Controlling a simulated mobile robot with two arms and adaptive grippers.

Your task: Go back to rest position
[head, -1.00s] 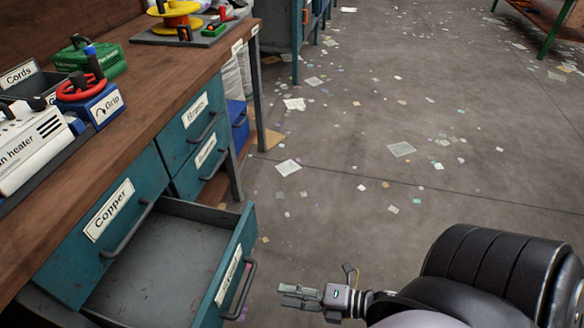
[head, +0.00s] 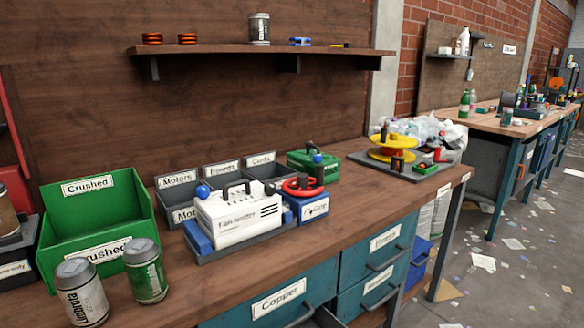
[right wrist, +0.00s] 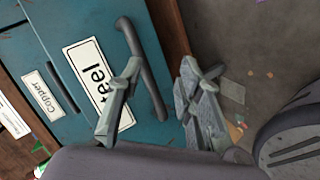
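A drawer labelled Copper (head: 281,298) is at the bottom of the head view, with an open drawer's edge just visible below right. Neither gripper shows in the head view, and my left gripper is not seen.
The wooden bench carries a green Crushed bin (head: 96,214), two cans (head: 82,290) (head: 146,270), a white fan heater (head: 238,214) and a yellow spool (head: 393,148). A shelf (head: 260,52) hangs above. Floor at the right is open, with scattered paper.

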